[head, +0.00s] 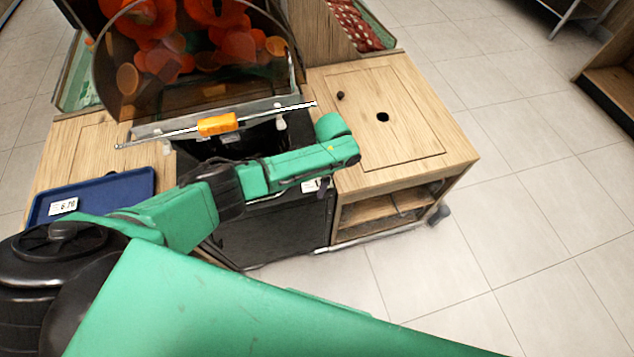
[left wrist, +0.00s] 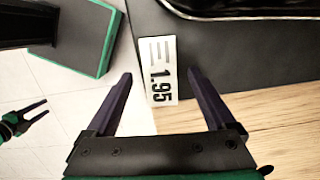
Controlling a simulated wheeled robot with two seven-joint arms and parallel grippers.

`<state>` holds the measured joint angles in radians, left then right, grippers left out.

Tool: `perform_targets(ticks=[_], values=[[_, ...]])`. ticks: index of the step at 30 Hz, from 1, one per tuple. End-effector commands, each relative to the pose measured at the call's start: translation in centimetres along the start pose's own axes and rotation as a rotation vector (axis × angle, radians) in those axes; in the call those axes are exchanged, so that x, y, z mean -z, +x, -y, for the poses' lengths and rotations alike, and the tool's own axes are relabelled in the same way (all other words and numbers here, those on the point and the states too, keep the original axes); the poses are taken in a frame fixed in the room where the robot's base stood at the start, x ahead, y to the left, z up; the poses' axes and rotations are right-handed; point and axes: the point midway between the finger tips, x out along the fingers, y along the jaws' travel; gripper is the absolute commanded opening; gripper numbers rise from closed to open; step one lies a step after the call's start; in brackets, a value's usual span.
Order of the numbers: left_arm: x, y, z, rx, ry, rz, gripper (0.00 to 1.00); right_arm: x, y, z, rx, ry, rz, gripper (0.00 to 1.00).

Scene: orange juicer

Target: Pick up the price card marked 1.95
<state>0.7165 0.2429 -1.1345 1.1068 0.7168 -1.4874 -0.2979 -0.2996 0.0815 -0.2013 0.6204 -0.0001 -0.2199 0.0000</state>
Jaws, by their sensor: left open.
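The white price card marked 1.95 (left wrist: 162,72) is on a dark panel in the left wrist view, its print turned sideways. In the head view the card (head: 311,185) shows small on the black front of the juicer, partly hidden by my left arm. My left gripper (left wrist: 160,77) is open, with one finger on each side of the card and a gap to each. I cannot tell how far the fingertips are from the panel. In the head view, little of this gripper (head: 323,187) shows. My right gripper (left wrist: 40,110) shows small at the left wrist view's left edge, fingers apart.
A blue tray (head: 135,185) with another price card (head: 63,207) marked 6.70 lies on the left wooden counter. The right wooden cabinet (head: 400,155) has an open shelf beside the black front. The tiled floor (head: 520,240) at right is clear.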

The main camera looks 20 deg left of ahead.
Motion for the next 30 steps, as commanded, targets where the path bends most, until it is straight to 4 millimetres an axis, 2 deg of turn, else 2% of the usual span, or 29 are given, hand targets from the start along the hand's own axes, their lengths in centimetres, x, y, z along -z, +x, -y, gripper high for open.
perform_targets(ticks=[2, 7, 8, 9, 14, 15, 23, 26, 30], values=[[0.0, 0.7, 0.0, 0.001, 0.000, 0.000, 0.89, 0.0, 0.1, 0.1, 0.001, 0.000, 0.000, 0.50], [0.0, 0.8, 0.0, 0.001, 0.000, -0.001, 0.89, 0.0, 0.1, 0.2, 0.003, 0.001, 0.000, 0.50], [0.0, 0.8, 0.0, 0.001, 0.000, -0.001, 0.81, 0.0, 0.1, 0.2, 0.003, 0.001, 0.000, 0.50], [0.0, 0.8, 0.0, 0.001, 0.000, -0.001, 0.66, 0.0, 0.1, 0.2, 0.003, 0.001, 0.000, 0.50], [0.0, 0.8, 0.0, 0.001, 0.000, -0.001, 0.05, 0.0, 0.1, 0.2, 0.003, 0.002, 0.000, 0.50], [0.0, 0.7, 0.0, 0.001, 0.000, -0.001, 0.00, 0.0, 0.1, 0.2, 0.003, 0.002, 0.000, 0.50], [0.0, 0.6, 0.0, 0.001, 0.000, -0.001, 0.00, -0.1, 0.1, 0.2, 0.002, 0.003, 0.001, 0.50], [-0.1, 0.0, 0.0, 0.000, 0.000, -0.002, 0.00, -0.1, 0.1, 0.2, 0.002, 0.003, 0.001, 0.50], [-0.3, -1.9, 0.1, 0.002, 0.001, -0.005, 0.00, -0.1, 0.2, 0.1, 0.002, 0.003, 0.001, 0.50]])
